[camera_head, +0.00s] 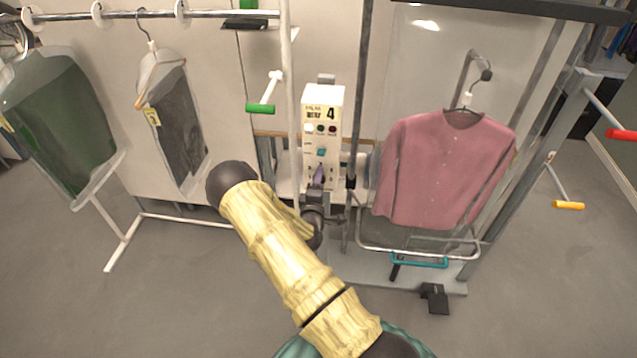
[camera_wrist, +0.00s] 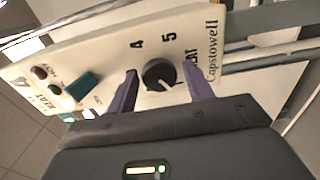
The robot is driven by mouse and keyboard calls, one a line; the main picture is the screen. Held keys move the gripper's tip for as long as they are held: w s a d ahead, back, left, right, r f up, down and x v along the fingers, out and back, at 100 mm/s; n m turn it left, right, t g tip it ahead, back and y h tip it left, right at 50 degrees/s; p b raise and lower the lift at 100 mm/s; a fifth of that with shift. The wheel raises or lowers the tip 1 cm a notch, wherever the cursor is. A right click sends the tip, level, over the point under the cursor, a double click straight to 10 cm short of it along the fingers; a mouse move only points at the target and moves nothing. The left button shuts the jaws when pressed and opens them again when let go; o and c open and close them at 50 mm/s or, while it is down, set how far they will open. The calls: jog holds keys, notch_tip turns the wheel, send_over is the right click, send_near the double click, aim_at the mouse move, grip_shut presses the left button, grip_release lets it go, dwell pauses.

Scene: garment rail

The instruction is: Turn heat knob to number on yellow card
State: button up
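The cream control box (camera_head: 322,130) stands beside the rail post. A large black 4 with small lettering is printed on its pale upper face (camera_head: 331,113); I cannot tell whether this is the yellow card. The dark round heat knob (camera_wrist: 160,74) shows in the wrist view, with a white pointer line toward the lower right. The numbers 4 and 5 are printed above it. My gripper (camera_wrist: 160,69) has its purple fingers open on either side of the knob, with small gaps visible. In the head view my gripper (camera_head: 318,175) is at the lower box and hides the knob.
A teal switch (camera_wrist: 80,87) and small round buttons sit left of the knob on the panel. A pink shirt (camera_head: 445,165) hangs on a frame at right. A garment rail (camera_head: 150,14) with bagged clothes is at left. Open floor lies in front.

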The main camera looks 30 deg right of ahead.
jog(key=c, duration=0.7)
